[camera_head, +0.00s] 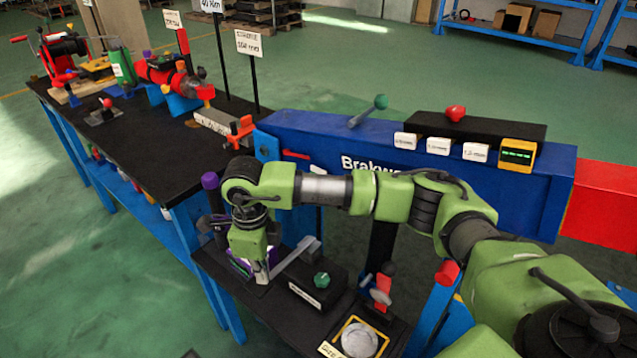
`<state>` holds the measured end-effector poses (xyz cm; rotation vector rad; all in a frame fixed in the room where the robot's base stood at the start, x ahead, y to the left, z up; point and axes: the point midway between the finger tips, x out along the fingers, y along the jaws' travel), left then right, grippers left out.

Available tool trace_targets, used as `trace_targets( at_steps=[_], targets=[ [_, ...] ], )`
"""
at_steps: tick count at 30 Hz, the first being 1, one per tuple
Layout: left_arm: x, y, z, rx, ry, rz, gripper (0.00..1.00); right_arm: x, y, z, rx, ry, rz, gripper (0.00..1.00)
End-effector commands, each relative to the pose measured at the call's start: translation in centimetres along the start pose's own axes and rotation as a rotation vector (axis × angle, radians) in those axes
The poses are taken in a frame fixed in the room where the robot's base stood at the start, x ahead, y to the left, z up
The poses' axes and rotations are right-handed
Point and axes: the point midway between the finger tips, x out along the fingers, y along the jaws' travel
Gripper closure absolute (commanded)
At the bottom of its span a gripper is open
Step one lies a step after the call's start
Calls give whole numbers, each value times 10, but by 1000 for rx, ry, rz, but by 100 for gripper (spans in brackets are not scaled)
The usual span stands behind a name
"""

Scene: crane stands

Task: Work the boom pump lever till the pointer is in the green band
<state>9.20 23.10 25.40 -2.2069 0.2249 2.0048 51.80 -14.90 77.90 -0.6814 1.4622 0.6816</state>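My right arm reaches in from the right, and its gripper (256,266) points down at the black lower shelf, beside a grey angled bar (296,258). The wrist hides most of the fingers, so I cannot tell what is between them. A purple-topped upright handle (210,182) stands just left of the wrist. A lever with a green knob (368,110) tilts up from the blue boom (300,128). Which of these is the boom pump lever I cannot tell. A round dial (358,340) in a yellow frame lies at the shelf's front; its pointer and bands are not readable. My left gripper is out of view.
A black box with a green knob (321,280) and a red-grey lever (381,290) stand close right of the gripper. The black workbench (150,135) on the left carries red, green and blue fixtures. Signs on poles (249,44) stand behind it. Open green floor lies left.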

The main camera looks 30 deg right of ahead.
Motion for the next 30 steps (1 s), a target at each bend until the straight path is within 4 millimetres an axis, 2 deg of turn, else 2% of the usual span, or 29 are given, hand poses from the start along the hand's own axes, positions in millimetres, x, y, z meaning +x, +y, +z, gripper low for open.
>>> trace_targets(
  at_steps=[13, 27, 30],
  targets=[
    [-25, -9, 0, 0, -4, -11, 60, -44, -1, 0, 1, 1, -1, 100],
    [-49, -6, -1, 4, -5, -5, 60, -91, 0, 0, 0, -1, -1, 100],
    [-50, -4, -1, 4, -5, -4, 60, -95, 0, 0, 1, 0, -1, 100]
  ],
)
